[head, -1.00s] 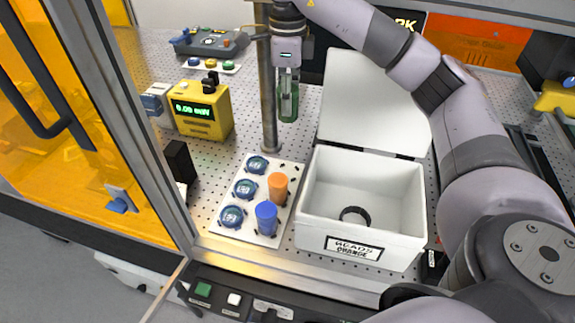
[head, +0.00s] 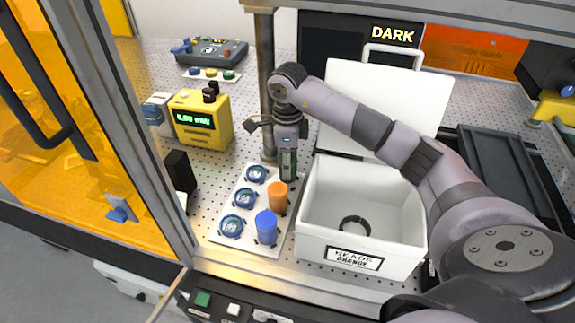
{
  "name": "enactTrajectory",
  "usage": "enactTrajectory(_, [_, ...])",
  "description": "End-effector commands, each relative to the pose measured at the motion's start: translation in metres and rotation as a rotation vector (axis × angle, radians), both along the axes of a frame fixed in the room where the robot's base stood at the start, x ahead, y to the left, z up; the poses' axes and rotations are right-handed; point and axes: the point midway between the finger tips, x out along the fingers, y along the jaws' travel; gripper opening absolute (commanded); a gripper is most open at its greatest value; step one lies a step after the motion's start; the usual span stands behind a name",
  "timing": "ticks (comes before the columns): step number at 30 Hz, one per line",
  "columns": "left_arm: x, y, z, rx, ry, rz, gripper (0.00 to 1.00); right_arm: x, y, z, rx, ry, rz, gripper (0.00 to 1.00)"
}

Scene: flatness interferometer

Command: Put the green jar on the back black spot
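My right gripper (head: 288,176) comes in from the right and points down over the back right part of the white tray (head: 243,246). It is shut on the green jar (head: 288,163), which shows as a narrow green strip between the dark fingers. The jar is upright, behind the orange jar (head: 278,195). A blue jar (head: 266,226) stands in front of the orange one. The back black spot is hidden by the gripper and jar. I cannot tell whether the jar touches the tray. My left gripper is not in view.
Several round blue-lidded containers (head: 244,198) line the tray's left side. A white box (head: 350,240) with a raised lid and a black ring (head: 354,224) inside stands close on the right. A metal post (head: 267,90) rises behind the tray. A yellow meter (head: 203,118) stands back left.

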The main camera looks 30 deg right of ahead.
Motion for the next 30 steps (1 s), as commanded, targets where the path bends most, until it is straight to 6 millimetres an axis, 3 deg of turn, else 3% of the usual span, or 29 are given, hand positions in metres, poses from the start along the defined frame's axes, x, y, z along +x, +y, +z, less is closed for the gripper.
enactTrajectory(4, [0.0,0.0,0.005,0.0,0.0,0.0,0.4,-0.001,0.001,-0.016,0.001,0.001,0.0,0.09])
enactTrajectory(14, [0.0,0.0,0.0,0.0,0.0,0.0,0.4,0.0,0.0,-0.021,-0.001,-0.001,0.001,0.09])
enactTrajectory(15, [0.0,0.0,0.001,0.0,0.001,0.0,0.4,0.0,0.0,-0.021,-0.001,-0.001,0.001,0.39])
enactTrajectory(24, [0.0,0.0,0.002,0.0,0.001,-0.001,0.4,0.0,0.0,-0.02,0.0,0.0,0.0,0.58])
enactTrajectory(30, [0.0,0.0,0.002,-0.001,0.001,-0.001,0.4,0.0,0.0,-0.02,0.0,0.0,0.001,0.58])
